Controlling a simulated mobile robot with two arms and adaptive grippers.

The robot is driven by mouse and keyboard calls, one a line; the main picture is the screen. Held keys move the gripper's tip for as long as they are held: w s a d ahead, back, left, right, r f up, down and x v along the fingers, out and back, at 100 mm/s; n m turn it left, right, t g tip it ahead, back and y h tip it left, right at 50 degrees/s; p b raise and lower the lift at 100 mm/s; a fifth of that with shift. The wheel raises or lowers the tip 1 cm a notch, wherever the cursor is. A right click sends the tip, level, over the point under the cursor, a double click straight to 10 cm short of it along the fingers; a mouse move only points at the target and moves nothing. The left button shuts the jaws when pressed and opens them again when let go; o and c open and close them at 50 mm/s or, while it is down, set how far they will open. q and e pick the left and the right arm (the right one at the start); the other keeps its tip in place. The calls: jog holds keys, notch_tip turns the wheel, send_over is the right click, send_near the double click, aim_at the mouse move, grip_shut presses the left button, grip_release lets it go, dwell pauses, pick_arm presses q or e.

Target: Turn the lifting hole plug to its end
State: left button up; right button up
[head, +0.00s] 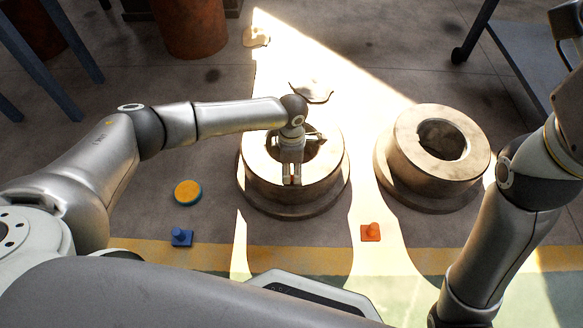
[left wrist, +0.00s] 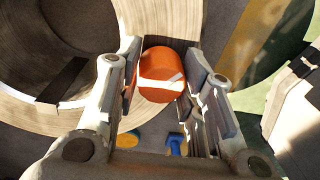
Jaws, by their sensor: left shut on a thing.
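The lifting hole plug is most likely the orange round plug (left wrist: 161,72) between my left fingers in the left wrist view. My left gripper (head: 291,182) points down at the near part of the left ring's top face (head: 262,175) in the head view. It is shut on the plug, with one finger on each side, and it hides the plug in the head view. The plug's seat in the ring is hidden, so how deep it sits cannot be told. My right arm is at the right; its gripper is outside the picture.
A second round ring (head: 400,160) stands to the right. On the floor in front are a yellow-topped disc (head: 188,192), a blue knobbed block (head: 181,237) and an orange knobbed block (head: 371,232). A rusty drum (head: 190,25) and a wheeled frame (head: 478,30) stand behind.

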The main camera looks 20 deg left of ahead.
aim_at(292, 168)
pick_arm(q)
jog(key=shift+m, duration=0.3)
dwell(0.4)
jog(key=o, duration=1)
jog(key=r, duration=1.2)
jog(key=shift+w+a, duration=0.1)
jog(key=shift+w, duration=0.2)
